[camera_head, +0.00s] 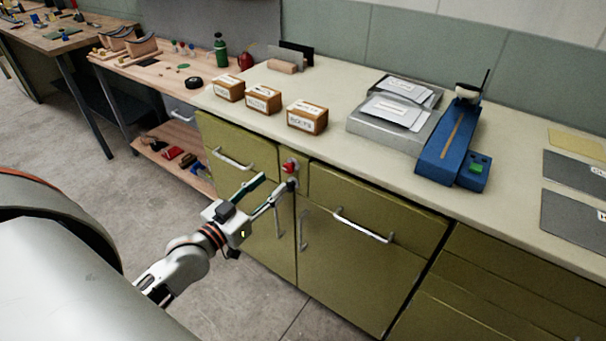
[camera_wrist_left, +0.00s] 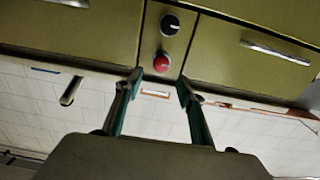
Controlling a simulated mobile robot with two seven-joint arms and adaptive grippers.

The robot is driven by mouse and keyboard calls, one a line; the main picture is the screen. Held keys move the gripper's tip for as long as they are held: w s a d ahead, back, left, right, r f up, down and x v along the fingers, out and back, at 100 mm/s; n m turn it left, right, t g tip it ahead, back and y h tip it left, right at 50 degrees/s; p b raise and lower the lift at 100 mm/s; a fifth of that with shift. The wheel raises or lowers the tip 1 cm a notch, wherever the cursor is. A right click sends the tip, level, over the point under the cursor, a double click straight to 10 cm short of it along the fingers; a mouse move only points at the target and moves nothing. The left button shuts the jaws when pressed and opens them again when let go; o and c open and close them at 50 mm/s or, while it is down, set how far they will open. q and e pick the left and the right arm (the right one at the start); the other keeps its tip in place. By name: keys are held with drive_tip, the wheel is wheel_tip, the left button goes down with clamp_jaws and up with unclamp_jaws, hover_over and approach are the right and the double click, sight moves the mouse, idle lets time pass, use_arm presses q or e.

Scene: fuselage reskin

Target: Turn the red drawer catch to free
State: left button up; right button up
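The red drawer catch (camera_head: 290,167) is a small round red knob on the narrow olive panel between two drawers. In the left wrist view the red catch (camera_wrist_left: 161,63) shows just beyond the gap between my fingertips, with a black dial with a pale mark (camera_wrist_left: 169,25) beside it on the same panel. My left gripper (camera_head: 276,183) is open, its two fingers spread and pointing at the panel. It also shows in the left wrist view (camera_wrist_left: 160,77), with nothing between the fingers. Whether a fingertip touches the panel I cannot tell. My right gripper is not in view.
Drawers with bar handles (camera_head: 363,226) flank the panel. The pale worktop (camera_head: 340,90) overhangs it and carries labelled wooden boxes (camera_head: 307,117), a grey paper tray (camera_head: 372,127) and a blue tool (camera_head: 446,145). A wooden bench (camera_head: 150,72) stands left. Floor in front is clear.

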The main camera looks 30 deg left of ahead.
sight(287, 169)
use_arm(q)
drive_tip(key=shift+w+d, duration=0.2)
drive_tip(key=shift+w, duration=3.55)
drive_tip(key=c, duration=1.1)
